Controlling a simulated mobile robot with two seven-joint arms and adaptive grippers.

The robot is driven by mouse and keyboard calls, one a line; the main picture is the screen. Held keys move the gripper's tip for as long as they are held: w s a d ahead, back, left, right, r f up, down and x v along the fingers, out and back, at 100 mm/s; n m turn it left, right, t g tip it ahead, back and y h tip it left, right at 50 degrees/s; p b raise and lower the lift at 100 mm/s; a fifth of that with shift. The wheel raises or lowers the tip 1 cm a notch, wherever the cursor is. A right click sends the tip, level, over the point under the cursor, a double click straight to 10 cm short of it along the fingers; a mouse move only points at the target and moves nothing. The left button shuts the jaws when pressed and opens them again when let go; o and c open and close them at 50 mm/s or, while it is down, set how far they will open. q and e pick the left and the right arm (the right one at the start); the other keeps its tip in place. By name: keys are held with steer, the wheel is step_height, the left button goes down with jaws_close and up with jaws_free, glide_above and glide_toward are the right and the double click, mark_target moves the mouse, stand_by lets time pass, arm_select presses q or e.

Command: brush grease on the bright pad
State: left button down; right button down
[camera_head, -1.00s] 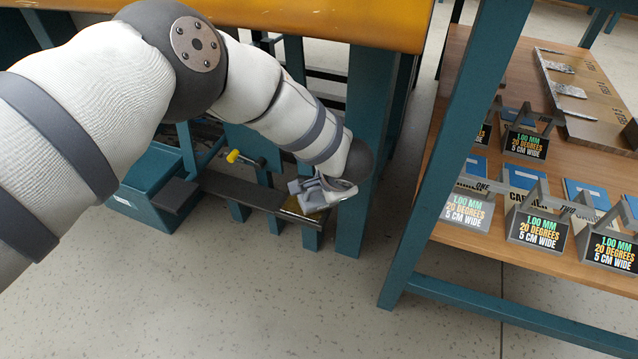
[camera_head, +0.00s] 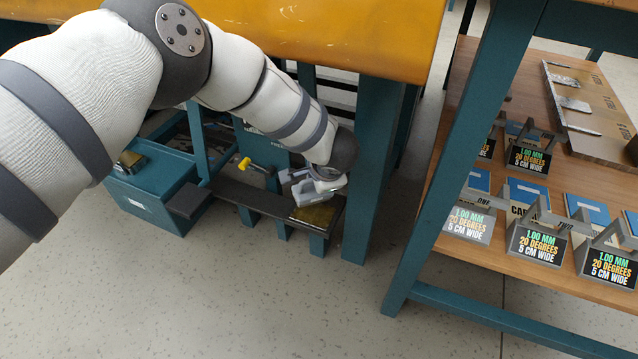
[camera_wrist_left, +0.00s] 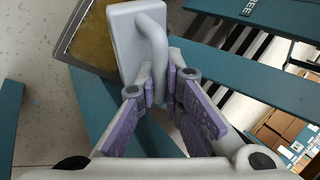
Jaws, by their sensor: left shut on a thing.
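My left gripper (camera_head: 326,180) is shut on the handle of a grey block-like tool (camera_head: 313,194). In the left wrist view the purple-padded fingers (camera_wrist_left: 161,92) close around the tool's curved handle, and its flat grey block (camera_wrist_left: 128,38) shows beyond them. A gold, bright pad (camera_head: 318,217) lies at the right end of a dark low shelf, just below the tool in the picture. The pad also shows in the wrist view (camera_wrist_left: 92,42), partly covered by the tool. I cannot tell whether tool and pad touch. My right gripper is not in view.
A yellow-headed tool (camera_head: 245,165) sticks out at the dark shelf (camera_head: 240,192). A teal table leg (camera_head: 368,170) rises close right of the pad. A wooden shelf (camera_head: 465,235) holds signs and books.

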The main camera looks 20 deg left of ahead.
arm_select(q)
steer(key=shift+r+p, duration=0.4)
steer(key=shift+r, duration=0.7)
